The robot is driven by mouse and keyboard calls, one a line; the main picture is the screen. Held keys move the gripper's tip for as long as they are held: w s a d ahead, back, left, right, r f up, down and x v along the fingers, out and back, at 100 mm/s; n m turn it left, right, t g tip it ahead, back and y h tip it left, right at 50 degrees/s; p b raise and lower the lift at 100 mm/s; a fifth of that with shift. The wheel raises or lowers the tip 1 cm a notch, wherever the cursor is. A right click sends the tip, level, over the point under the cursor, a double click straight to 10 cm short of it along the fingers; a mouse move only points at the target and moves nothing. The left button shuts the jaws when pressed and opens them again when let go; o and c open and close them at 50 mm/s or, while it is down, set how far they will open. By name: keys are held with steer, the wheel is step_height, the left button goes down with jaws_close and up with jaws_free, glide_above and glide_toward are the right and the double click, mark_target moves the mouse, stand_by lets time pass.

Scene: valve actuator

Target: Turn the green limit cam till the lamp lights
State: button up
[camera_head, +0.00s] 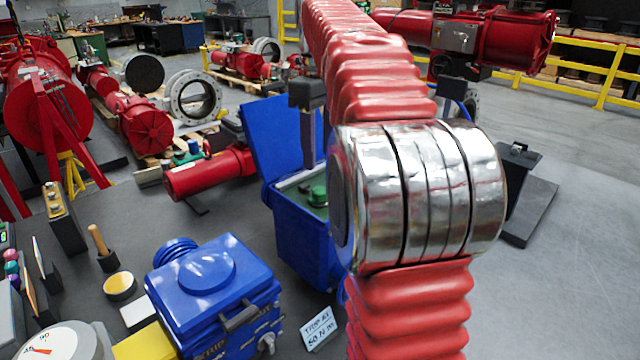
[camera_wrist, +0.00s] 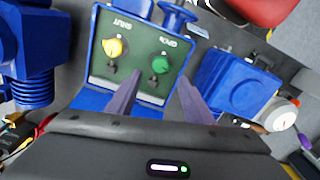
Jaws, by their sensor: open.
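The green limit cam (camera_wrist: 160,65) is a round green knob on the dark green panel (camera_wrist: 135,47) of an open blue box, in the wrist view. A yellow cam (camera_wrist: 115,47) sits left of it. The lettering reads upside down, apparently SHUT by yellow and OPEN by green. A small dark part lies below each cam. My gripper (camera_wrist: 159,82) is open and empty, its two fingers reaching toward the panel's lower edge; contact with the green cam cannot be told. In the head view the green cam (camera_head: 318,195) shows in the box (camera_head: 303,240). I cannot make out a lit lamp.
The box's blue lid (camera_head: 272,130) stands open behind it. A second blue housing (camera_head: 212,290) stands at left, with a white card (camera_head: 320,330) beside it. My red and chrome arm hides part of the box's right side.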

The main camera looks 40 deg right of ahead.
mark_target(320, 189)
step_height(320, 189, down, 9)
steer(key=shift+r, duration=0.15)
stand_by(0.4)
steer(key=shift+c, duration=0.6)
steer(key=c, duration=0.9)
